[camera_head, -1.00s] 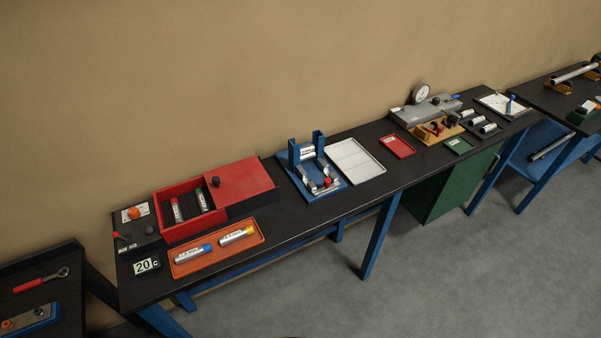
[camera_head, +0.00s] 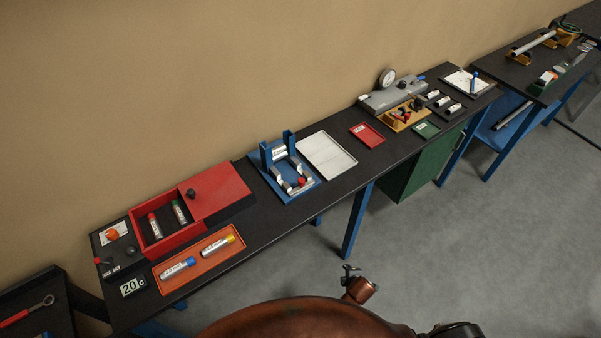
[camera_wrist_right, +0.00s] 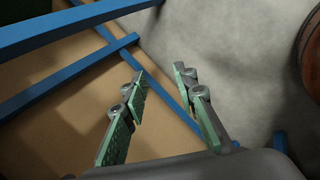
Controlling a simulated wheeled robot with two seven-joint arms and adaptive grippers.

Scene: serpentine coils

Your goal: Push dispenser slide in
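The blue dispenser (camera_head: 269,158) stands on the black bench at the middle of the head view, with two upright posts and a white-labelled cylinder between them. Its metal slide (camera_head: 288,180) with a red knob (camera_head: 301,182) lies at its front on the blue base. My right gripper (camera_head: 350,268) is low in front of the bench, over the floor and well apart from the dispenser. In the right wrist view its green-padded fingers (camera_wrist_right: 160,80) are spread with nothing between them. My left gripper is not in view.
A white tray (camera_head: 341,166) lies right of the dispenser. A red box (camera_head: 148,243) with a sliding lid and an orange tray (camera_head: 164,291) with two tubes lie left. Blue bench legs (camera_head: 355,225) stand near my right gripper. Floor in front is open.

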